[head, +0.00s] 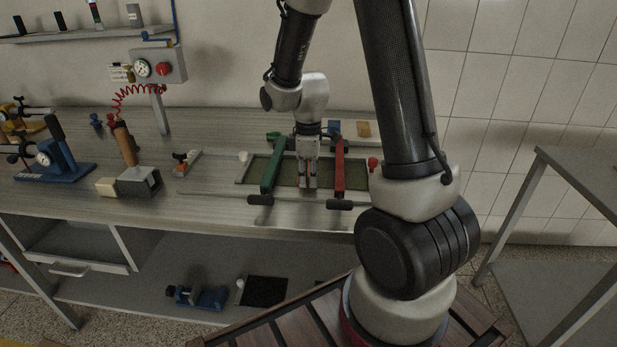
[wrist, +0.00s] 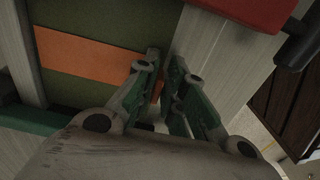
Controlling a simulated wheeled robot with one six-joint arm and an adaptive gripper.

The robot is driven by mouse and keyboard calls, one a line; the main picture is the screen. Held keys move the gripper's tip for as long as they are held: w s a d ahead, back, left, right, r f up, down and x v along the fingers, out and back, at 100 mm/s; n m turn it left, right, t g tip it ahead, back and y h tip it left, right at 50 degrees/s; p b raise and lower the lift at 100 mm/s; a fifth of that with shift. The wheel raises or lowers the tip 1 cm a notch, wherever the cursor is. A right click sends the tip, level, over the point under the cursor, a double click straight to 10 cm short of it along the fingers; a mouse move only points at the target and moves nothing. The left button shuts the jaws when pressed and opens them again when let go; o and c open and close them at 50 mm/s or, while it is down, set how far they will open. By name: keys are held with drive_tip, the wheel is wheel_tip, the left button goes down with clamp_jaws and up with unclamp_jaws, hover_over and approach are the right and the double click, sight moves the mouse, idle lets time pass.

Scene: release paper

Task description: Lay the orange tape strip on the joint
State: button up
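The orange tape strip (wrist: 90,58) shows in the wrist view, lying across a dark green surface (wrist: 105,18). Its right end passes beneath the left finger of my gripper (wrist: 163,62), and a bit of orange shows just past that finger. The fingers are close together with a narrow gap at the tips. Whether they pinch the strip's end is not clear. In the head view my gripper (head: 307,186) points down over the framed green panel (head: 258,172), between a green bar and a red bar. The strip is not discernible there, and I cannot make out the joint.
The green bar (head: 272,165) and the red bar (head: 339,165) stand close on either side of my gripper. A grey open box (head: 139,183), a blue gauge stand (head: 62,160) and a post with a red coiled hose (head: 160,110) are on the bench to the left.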

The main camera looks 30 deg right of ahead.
drive_tip(key=shift+o, duration=1.1)
